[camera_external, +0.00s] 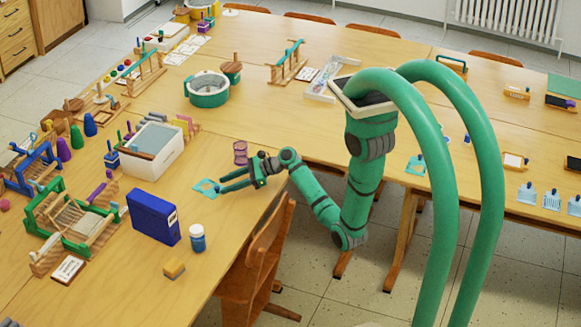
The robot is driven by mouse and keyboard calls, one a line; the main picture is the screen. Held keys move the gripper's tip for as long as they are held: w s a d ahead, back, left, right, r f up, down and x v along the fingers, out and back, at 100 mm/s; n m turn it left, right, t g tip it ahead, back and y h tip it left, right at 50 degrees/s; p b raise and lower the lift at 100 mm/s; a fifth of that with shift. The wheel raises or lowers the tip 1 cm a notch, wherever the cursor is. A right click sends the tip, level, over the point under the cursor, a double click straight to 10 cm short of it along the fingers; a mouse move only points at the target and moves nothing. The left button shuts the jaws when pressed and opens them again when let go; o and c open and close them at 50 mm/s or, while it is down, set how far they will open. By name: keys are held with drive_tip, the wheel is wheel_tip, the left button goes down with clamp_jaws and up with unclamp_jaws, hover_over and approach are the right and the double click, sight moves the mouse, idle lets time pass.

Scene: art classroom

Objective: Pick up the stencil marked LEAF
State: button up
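A flat light-blue stencil (205,186) lies on or just above the wooden table, left of the jar-free middle area; its marking is too small to read. My gripper (221,183) reaches in from the right, low over the table, with its fingertips at the stencil's right edge. The two green fingers look spread, with a gap between them. I cannot tell whether they touch the stencil. Other blue stencils stand to the right: a teal one (415,165) and light-blue ones (527,194) (551,200). Their markings are not readable.
A pink spool-like object (240,153) stands close behind my gripper. A dark blue box (153,216), a white-capped blue jar (197,238) and a yellow-grey block (174,268) stand nearer the front. A wooden chair (254,255) is at the table edge. Table right of the white box (152,151) is fairly clear.

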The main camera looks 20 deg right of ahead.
sight(210, 189)
drive_tip(key=shift+x, duration=1.35)
drive_tip(key=shift+c, duration=0.7)
clamp_jaws()
